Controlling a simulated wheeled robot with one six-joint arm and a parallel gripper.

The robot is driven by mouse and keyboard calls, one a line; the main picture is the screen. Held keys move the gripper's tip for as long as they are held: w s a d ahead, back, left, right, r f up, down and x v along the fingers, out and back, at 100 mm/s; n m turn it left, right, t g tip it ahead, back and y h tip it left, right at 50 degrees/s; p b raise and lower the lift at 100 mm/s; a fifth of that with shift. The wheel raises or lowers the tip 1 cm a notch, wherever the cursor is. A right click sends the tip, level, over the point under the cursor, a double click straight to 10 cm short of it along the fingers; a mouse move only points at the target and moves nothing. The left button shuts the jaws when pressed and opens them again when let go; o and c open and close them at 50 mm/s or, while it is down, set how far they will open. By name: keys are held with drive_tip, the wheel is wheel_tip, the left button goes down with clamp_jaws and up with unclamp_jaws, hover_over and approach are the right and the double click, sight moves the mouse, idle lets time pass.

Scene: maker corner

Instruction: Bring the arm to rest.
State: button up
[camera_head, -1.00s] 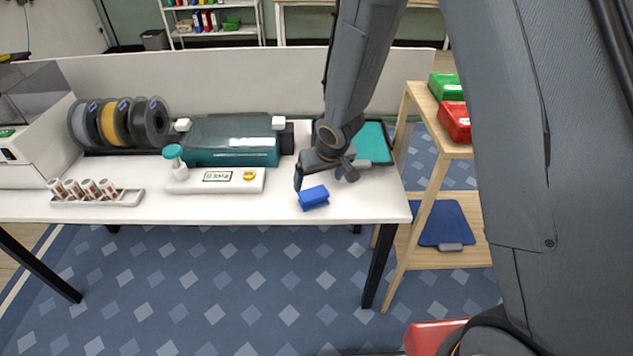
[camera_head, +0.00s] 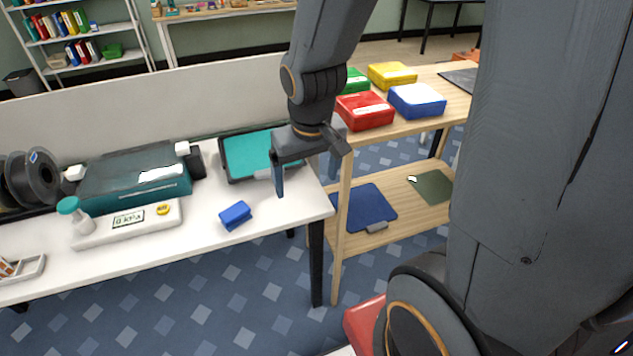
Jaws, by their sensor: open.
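My gripper (camera_head: 306,182) hangs at the right end of the white table, fingers pointing down and apart, with nothing between them. It is in front of a dark tray with a teal surface (camera_head: 248,154) and hides part of that tray's right side. A small blue block (camera_head: 235,215) lies on the table to the left of my gripper, apart from it.
The white table (camera_head: 160,243) holds a teal machine (camera_head: 135,180), a white scale-like device (camera_head: 128,222) and dark spools (camera_head: 32,178). A wooden shelf (camera_head: 400,130) on the right carries red (camera_head: 365,110), green, yellow and blue-white boxes. Blue carpet lies in front.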

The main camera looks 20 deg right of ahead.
drive_tip(key=shift+g, duration=0.3)
drive_tip(key=s, duration=0.1)
drive_tip(key=s+r, duration=0.1)
drive_tip(key=s, duration=0.1)
drive_tip(key=shift+s+d+r, duration=0.15)
drive_tip(key=shift+s+d, duration=0.2)
drive_tip(key=shift+s, duration=0.05)
drive_tip(key=shift+g, duration=0.3)
wheel_tip(320, 180, down, 5)
drive_tip(key=b, duration=0.4)
